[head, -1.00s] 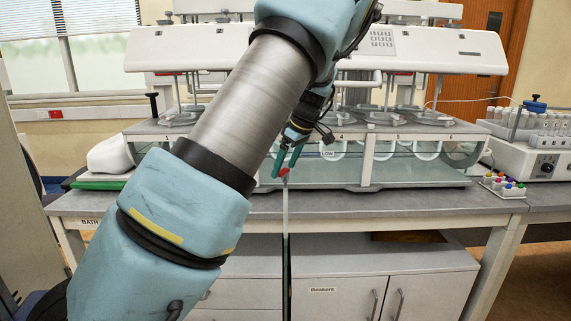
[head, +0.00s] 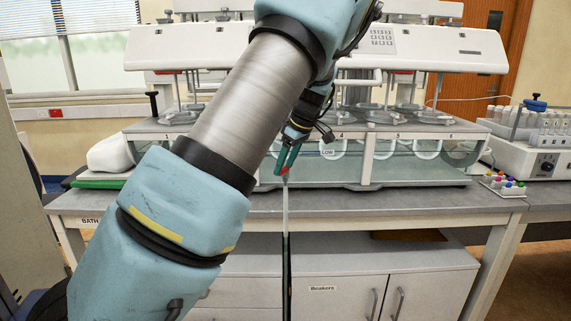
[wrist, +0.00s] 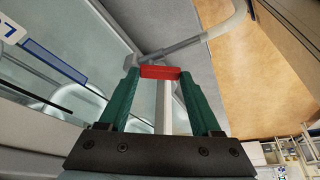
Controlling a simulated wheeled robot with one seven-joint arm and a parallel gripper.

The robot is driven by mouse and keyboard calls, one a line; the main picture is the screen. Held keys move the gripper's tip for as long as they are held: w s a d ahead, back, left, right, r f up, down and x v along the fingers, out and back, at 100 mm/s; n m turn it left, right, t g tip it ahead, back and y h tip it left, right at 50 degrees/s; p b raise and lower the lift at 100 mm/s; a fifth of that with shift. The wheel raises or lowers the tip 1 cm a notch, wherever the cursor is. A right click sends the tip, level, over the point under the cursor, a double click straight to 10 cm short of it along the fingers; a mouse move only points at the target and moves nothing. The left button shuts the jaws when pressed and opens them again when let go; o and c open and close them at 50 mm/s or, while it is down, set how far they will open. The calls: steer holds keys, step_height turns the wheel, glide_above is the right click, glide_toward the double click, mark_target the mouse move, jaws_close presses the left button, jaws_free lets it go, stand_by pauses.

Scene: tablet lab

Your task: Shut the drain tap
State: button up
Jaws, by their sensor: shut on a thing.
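The drain tap's red handle (wrist: 160,72) sits between the green fingertips of my gripper (wrist: 160,76) in the wrist view, and the fingers are shut on it. Behind it a grey pipe (wrist: 178,48) runs from the bath's side to a pale hose (wrist: 236,18). The pale hose (head: 286,210) hangs down from there. My fingers hide part of the handle, and I cannot tell its exact angle to the pipe.
The glass-fronted water bath (head: 420,172) stands on the grey bench (head: 400,202) behind the tap. Cabinets (head: 335,300) stand below. A rack of coloured caps (head: 503,184) is at the right. The front of the bench top is clear.

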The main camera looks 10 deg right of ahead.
steer(key=m+h+b, duration=0.1)
steer(key=m, duration=0.1)
steer(key=a+m+t+b, duration=0.1)
steer(key=m, duration=0.2)
steer(key=shift+w+f+m+h+b, duration=0.1)
steer(key=shift+w+m+h+b, duration=0.05)
steer(key=shift+m+h+b, duration=0.2)
steer(key=m, duration=0.1)
steer(key=m+h+b, duration=0.1)
steer(key=m, duration=0.1)
steer(key=m+h+b, duration=0.1)
steer(key=m, duration=0.1)
steer(key=shift+w+a, duration=0.2)
steer(key=shift+w, duration=0.15)
steer(key=shift+m+h, duration=0.25)
steer(key=shift+m, duration=0.1)
steer(key=o, duration=1.4)
steer(key=b+v, duration=0.1)
steer(key=v, duration=1)
steer(key=shift+s, duration=0.1)
